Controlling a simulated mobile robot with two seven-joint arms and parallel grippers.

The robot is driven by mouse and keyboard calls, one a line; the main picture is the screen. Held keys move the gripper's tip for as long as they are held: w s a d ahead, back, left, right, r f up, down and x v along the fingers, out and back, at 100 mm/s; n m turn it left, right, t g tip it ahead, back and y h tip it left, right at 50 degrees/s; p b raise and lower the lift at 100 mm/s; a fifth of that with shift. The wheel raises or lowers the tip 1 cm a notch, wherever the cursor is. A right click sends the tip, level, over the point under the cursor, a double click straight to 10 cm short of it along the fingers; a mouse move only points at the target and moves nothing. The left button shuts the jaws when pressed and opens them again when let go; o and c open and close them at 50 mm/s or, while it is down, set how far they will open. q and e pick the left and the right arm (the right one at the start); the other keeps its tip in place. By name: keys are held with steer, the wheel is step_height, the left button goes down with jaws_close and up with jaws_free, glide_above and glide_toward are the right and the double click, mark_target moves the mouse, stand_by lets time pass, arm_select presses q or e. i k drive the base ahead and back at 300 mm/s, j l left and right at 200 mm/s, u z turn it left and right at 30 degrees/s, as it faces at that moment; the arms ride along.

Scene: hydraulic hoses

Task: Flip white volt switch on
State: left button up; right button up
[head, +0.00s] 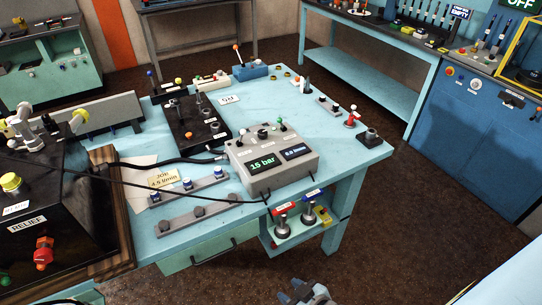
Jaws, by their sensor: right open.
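The left display reads 15 bar; the right one is too small to read surely. My right gripper (308,290) is at the bottom edge, over the floor in front of the bench, open and empty, well apart from the box. My left gripper is not in view.
A black manifold block (192,125) and dark hoses (150,184) lie left of the box. A black RELIEF unit (45,225) stands at the left edge. A lower shelf (290,232) holds fittings. The bench top right of the box (310,130) is mostly clear.

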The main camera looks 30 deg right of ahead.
mark_target(242, 136)
steer(key=z, duration=1.65)
steer(key=i+l, duration=0.1)
steer(key=l, duration=0.2)
steer(key=i+l, duration=0.15)
steer(key=l, duration=0.15)
steer(key=i+l, duration=0.1)
steer(key=l, duration=0.2)
